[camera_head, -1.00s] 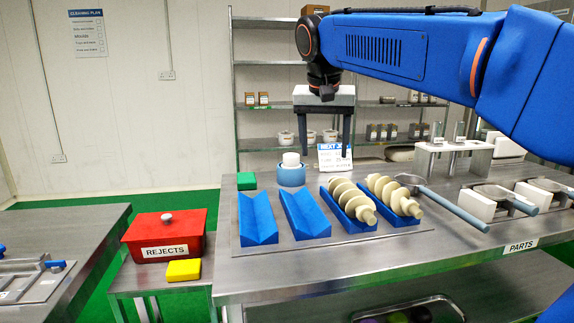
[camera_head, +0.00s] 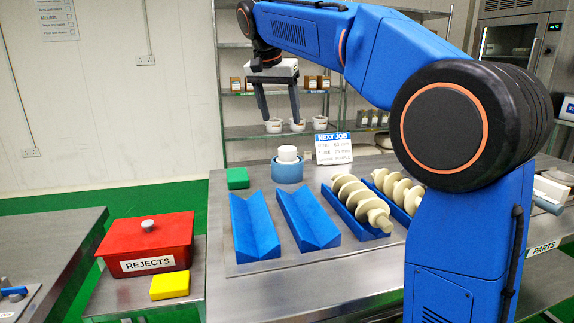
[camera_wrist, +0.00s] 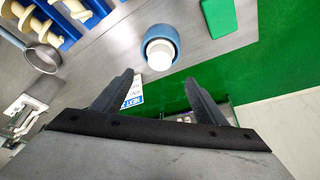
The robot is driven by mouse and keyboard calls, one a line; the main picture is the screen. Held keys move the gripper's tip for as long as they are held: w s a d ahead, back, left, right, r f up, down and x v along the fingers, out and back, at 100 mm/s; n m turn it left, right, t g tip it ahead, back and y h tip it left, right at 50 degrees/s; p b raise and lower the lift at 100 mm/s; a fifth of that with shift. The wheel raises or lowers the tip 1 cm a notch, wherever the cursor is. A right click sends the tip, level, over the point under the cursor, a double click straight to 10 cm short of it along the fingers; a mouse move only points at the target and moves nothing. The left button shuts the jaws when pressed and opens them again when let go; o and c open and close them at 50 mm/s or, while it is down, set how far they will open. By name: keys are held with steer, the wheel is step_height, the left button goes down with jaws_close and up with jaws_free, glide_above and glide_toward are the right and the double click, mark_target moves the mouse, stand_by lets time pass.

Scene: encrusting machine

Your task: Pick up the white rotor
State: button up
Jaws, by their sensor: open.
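A short white cylindrical piece (camera_head: 287,153), which looks like the white rotor, sits upright in a blue round holder (camera_head: 287,173) at the back of the steel table. The wrist view shows the white piece (camera_wrist: 160,55) and its blue holder (camera_wrist: 167,35) beyond my fingertips, roughly midway between them. My gripper (camera_head: 281,121) is open and empty, with its fingers pointing down. In the head view it appears just above the white piece, clearly apart from it. The wrist view also shows my open gripper (camera_wrist: 160,80). Nothing hides the white piece.
A green block (camera_head: 238,178) stands left of the holder, and a NEXT JOB card (camera_head: 333,148) right of it. Blue V-shaped cradles (camera_head: 255,225) stand in front, some bearing cream screws (camera_head: 362,205). A red REJECTS box (camera_head: 148,245) and yellow block (camera_head: 170,286) are at left.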

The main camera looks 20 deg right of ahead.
mark_target(287, 148)
steer(key=x, duration=1.1)
steer(key=shift+d+f, duration=0.1)
steer(key=shift+f, duration=0.3)
jaws_close()
step_height(287, 148, up, 10)
stand_by(0.4)
steer(key=shift+s, duration=0.15)
